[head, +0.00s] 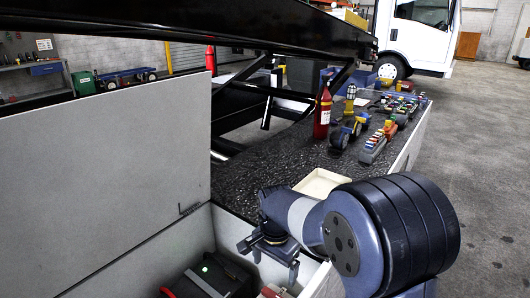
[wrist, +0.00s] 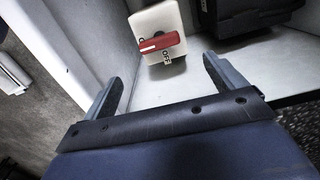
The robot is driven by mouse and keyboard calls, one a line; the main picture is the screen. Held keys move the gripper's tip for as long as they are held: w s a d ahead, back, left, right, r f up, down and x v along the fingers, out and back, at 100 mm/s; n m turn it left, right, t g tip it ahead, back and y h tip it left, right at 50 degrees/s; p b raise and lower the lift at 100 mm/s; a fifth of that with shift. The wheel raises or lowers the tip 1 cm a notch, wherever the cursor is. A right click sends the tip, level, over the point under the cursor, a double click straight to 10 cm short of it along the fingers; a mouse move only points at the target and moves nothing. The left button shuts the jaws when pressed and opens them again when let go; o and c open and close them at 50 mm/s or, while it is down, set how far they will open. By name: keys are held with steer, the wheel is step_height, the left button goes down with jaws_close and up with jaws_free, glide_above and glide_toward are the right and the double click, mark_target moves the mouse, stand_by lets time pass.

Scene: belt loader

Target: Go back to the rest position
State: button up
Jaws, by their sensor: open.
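My gripper (head: 270,257) hangs over the open compartment at the bottom of the head view, pointing down. In the wrist view my gripper (wrist: 160,92) has its two fingers wide apart with nothing between them. Beyond the fingertips is a white switch box (wrist: 157,32) with a red rotary handle (wrist: 160,43). The handle lies roughly crosswise, and the word OFF shows on the box below it. The handle and the fingers are apart. In the head view my arm and the compartment wall hide most of the switch box.
A black box with a green light (head: 216,277) sits in the compartment left of my gripper. A cream tray (head: 322,183), a red extinguisher (head: 322,112) and several colourful controls stand on the dark textured deck (head: 262,170). A grey panel (head: 100,170) rises at left. Floor at right is clear.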

mark_target(273, 293)
step_height(273, 293, down, 11)
steer(key=shift+f+b, duration=0.2)
steer(key=shift+b, duration=0.7)
steer(key=shift+r+n, duration=0.1)
steer(key=shift+n, duration=0.3)
steer(key=n+b, duration=0.1)
steer(key=n, duration=0.2)
steer(key=shift+n, duration=0.4)
steer(key=n+b, duration=0.1)
steer(key=n, duration=0.3)
steer(key=shift+n, duration=0.3)
steer(key=n+b, duration=0.2)
steer(key=n, duration=0.2)
steer(key=shift+w+n, duration=0.1)
steer(key=shift+n, duration=0.2)
steer(key=n+b, duration=0.2)
steer(key=n, duration=0.2)
steer(key=shift+b, duration=0.3)
steer(key=shift+r+p, duration=0.35)
steer(key=shift+r, duration=0.75)
